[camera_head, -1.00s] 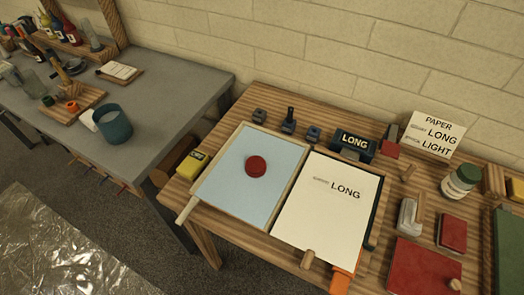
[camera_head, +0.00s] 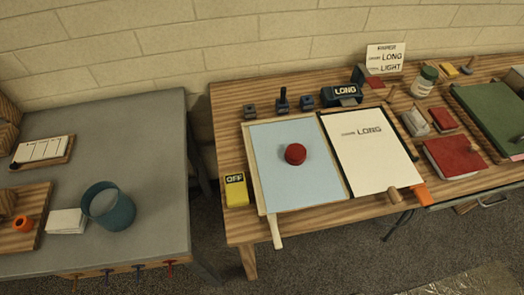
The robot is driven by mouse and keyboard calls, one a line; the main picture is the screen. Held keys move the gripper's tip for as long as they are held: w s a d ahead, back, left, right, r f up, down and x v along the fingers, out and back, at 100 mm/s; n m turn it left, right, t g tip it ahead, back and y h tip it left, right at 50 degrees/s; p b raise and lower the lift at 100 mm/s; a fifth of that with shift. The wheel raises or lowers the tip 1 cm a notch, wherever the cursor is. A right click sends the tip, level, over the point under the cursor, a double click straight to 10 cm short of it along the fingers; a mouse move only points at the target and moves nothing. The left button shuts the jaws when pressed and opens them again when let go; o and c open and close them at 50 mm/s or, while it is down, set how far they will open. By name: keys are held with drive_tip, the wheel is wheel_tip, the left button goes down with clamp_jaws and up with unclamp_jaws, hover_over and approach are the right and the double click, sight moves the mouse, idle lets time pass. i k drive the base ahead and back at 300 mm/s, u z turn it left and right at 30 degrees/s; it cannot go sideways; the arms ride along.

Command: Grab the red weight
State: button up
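The red weight (camera_head: 295,154) is a small round dark-red disc. It rests on the pale blue surface of the framed tray (camera_head: 268,190) on the wooden table, left of the white sheet marked LONG (camera_head: 372,160). Nothing covers the weight. My gripper is not in view.
A yellow block marked OFF (camera_head: 236,190) stands left of the tray. Small dark blocks (camera_head: 283,104) and a dark LONG block (camera_head: 342,95) stand behind it. Red pads (camera_head: 455,158) and a jar (camera_head: 425,82) lie to the right. A grey table (camera_head: 150,150) with a teal cup (camera_head: 112,207) stands left, across a gap.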

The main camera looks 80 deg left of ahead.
sight(296, 154)
drive_tip(key=k, duration=0.5)
drive_tip(key=u, duration=2.15)
drive_tip(key=i, duration=0.5)
